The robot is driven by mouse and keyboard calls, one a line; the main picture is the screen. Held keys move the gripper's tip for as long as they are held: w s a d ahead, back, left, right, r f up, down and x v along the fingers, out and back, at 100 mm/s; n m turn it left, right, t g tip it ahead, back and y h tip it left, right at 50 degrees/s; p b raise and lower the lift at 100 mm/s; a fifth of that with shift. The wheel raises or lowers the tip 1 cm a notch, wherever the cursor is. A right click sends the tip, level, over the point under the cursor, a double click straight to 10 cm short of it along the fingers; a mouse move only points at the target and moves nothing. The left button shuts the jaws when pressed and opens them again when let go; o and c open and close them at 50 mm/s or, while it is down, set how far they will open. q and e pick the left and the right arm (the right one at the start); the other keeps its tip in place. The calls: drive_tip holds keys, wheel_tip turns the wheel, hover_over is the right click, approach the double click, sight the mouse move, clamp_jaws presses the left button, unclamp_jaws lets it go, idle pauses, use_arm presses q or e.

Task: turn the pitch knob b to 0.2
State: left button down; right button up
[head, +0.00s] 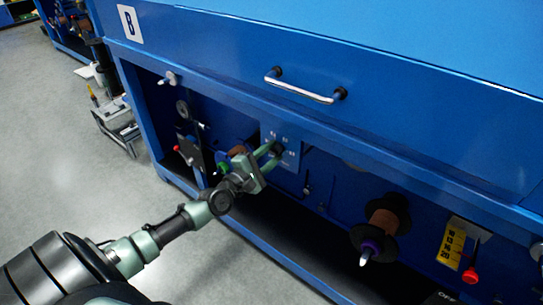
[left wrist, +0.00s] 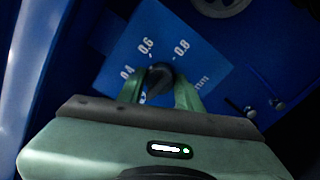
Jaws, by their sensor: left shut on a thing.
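The pitch knob b (head: 278,148) is a small dark knob on a blue scale plate in the machine's recessed front, under the B panel. In the left wrist view the knob (left wrist: 160,74) sits in the middle of the plate (left wrist: 205,62), with 0.4, 0.6, 0.8 and "mm" printed around it. My left gripper (head: 271,154) is shut on the knob, its green fingers (left wrist: 159,90) on either side. A white marking below 0.4 is partly hidden by a finger. I cannot read the knob's pointer. My right gripper is not in view.
A chrome handle (head: 303,90) sticks out from the blue cover above. To the right are a brown spool (head: 383,222) and a red-knobbed lever (head: 470,275) by a yellow scale. Another red-knobbed lever (head: 178,148) is at left. A small cart (head: 117,122) stands on the open floor.

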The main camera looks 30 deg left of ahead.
use_arm(q)
drive_tip(key=shift+n, duration=0.3)
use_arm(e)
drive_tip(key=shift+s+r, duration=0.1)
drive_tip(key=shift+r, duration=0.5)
use_arm(q)
drive_tip(key=c, duration=0.9)
unclamp_jaws()
drive_tip(key=shift+c, duration=0.2)
drive_tip(key=s, duration=0.7)
drive_tip(key=shift+s+a, duration=0.3)
drive_tip(key=shift+s, duration=0.05)
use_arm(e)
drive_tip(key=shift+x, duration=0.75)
